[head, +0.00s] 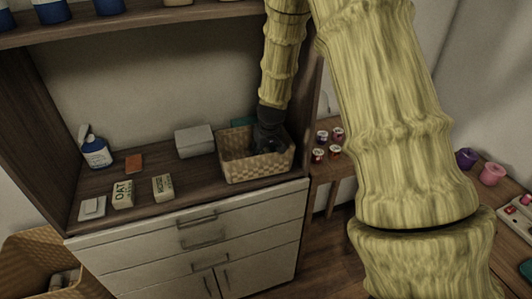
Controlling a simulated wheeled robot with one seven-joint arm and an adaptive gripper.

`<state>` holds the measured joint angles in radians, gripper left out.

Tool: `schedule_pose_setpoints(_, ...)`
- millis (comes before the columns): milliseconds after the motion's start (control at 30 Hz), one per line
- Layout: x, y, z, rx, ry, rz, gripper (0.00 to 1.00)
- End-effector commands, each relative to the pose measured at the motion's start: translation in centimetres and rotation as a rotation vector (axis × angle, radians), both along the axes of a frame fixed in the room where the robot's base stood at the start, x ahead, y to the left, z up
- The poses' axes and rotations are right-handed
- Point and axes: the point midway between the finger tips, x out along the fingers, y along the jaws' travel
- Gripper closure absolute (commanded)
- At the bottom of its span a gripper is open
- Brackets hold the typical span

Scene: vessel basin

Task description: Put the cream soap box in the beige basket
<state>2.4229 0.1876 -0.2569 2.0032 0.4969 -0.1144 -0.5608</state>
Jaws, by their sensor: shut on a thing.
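The beige basket (258,172) is a woven, open-topped box on the right of the wooden counter. My gripper (266,140) is dark and points down into the basket's opening. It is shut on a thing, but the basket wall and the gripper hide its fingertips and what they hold. Two cream boxes with dark lettering stand on the counter left of the basket: one marked OAT (122,195) and a second box (163,187), apart from each other. I cannot tell whether the held thing is another cream soap box.
A grey-white box (194,141) stands just left of the basket. A blue-and-white bottle (96,152), an orange-brown block (133,164) and a white dish (92,208) are farther left. A shelf (150,20) overhangs the counter.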

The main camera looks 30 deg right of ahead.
Motion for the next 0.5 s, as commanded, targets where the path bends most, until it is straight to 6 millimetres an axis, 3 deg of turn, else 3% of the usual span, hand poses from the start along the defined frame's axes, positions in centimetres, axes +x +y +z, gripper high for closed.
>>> schedule_pose_setpoints(33,-0.02,-0.02,-0.22,0.0,0.0,-0.001,0.74)
schedule_pose_setpoints(67,-0.02,-0.02,-0.23,0.001,0.001,-0.001,0.47)
schedule_pose_setpoints(167,-0.03,-0.03,-0.18,0.001,0.001,-0.001,0.29)
schedule_pose_setpoints(500,-0.01,-0.02,-0.09,0.0,0.0,0.0,0.27)
